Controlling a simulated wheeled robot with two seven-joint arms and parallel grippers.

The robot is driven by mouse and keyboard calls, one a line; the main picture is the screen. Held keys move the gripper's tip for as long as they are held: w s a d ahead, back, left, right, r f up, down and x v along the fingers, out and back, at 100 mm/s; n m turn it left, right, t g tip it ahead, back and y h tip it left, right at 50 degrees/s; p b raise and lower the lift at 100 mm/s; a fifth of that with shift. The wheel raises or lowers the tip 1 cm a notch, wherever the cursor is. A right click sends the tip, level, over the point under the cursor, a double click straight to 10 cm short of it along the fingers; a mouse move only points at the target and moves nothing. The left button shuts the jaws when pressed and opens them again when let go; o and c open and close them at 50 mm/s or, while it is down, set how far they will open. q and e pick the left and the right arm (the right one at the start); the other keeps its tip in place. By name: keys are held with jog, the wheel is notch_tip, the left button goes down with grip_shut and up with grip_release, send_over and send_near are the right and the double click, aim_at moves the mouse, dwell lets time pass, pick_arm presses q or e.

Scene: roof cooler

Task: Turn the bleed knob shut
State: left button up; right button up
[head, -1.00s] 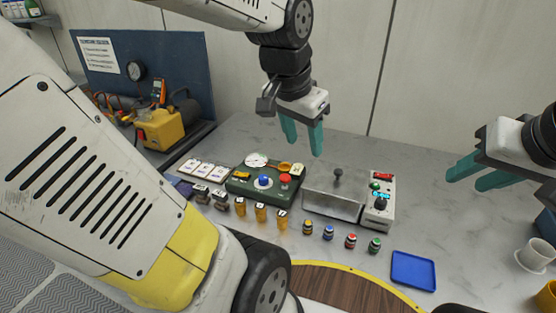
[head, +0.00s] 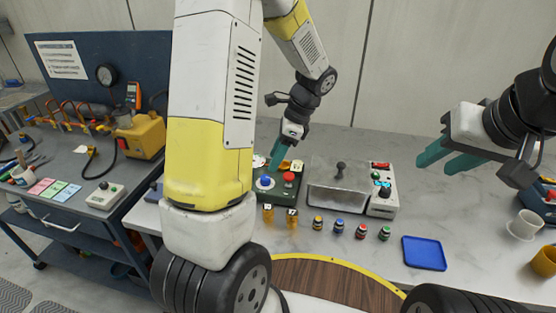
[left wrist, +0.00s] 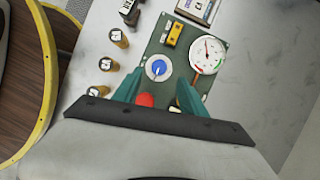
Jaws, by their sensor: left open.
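A green panel (head: 286,194) lies on the counter, with a blue round knob (head: 265,181) and a red knob (head: 289,177) on it. In the left wrist view the blue knob (left wrist: 158,68) has a white ring and pointer line. I cannot read which control is the bleed knob. My left gripper (head: 277,156) is above the panel, pointing down, open and empty. In its wrist view the fingers (left wrist: 157,88) spread either side of the red knob (left wrist: 146,99), the blue knob just beyond the tips. My right gripper (head: 448,158) is open and empty above the counter at right.
A white-dialled gauge (left wrist: 208,54) and a yellow part (left wrist: 173,34) sit on the panel near the blue knob. A metal box (head: 336,187) with a dark-knobbed lid stands right of the panel. Small jars and a blue tray (head: 424,253) lie in front.

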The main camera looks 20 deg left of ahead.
aim_at(265, 177)
pick_arm(q)
jog(key=x, duration=0.6)
jog(key=shift+a+f, duration=0.1)
jog(key=shift+f, duration=0.25)
grip_shut()
